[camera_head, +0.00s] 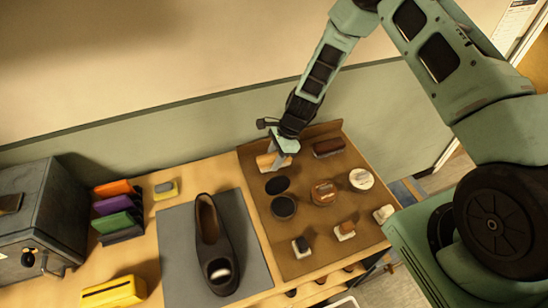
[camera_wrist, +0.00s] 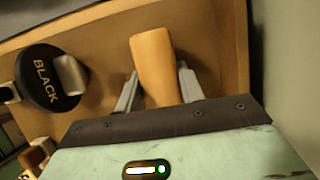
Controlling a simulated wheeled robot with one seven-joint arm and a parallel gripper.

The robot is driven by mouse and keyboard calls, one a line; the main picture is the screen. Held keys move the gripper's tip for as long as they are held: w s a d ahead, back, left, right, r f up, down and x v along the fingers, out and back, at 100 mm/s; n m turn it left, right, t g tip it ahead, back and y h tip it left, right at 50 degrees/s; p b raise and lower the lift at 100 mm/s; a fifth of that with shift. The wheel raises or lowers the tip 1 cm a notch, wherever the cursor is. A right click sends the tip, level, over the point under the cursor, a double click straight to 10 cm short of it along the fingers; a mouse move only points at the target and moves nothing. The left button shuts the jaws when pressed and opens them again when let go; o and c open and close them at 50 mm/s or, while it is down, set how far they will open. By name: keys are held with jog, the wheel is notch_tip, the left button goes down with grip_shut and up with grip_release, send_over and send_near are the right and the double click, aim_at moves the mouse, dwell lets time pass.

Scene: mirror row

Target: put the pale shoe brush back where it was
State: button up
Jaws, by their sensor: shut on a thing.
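The pale shoe brush (camera_head: 265,161) is a tan wooden block at the back left of the brown board (camera_head: 262,226). My gripper (camera_head: 281,159) reaches down from above and is shut on it. In the wrist view the brush (camera_wrist: 153,62) stands out between the two grey fingers of my gripper (camera_wrist: 156,92), over the brown board. I cannot tell whether the brush touches the board. A dark reddish brush (camera_head: 328,147) lies to the right of my gripper on the same board.
Below the brush are a dark disc (camera_head: 278,185) and a dark tin (camera_head: 284,207). A brown tin (camera_head: 323,192), a white-topped tin (camera_head: 362,178) and small daubers (camera_head: 301,246) share the board. A dark shoe (camera_head: 214,243) lies on a grey mat (camera_head: 174,235). The board's raised back edge is close.

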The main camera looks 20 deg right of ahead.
jog(key=shift+f, duration=0.6)
jog(key=shift+f, duration=0.2)
jog(key=o, duration=0.9)
jog(key=shift+o, duration=0.2)
jog(key=shift+r, duration=0.1)
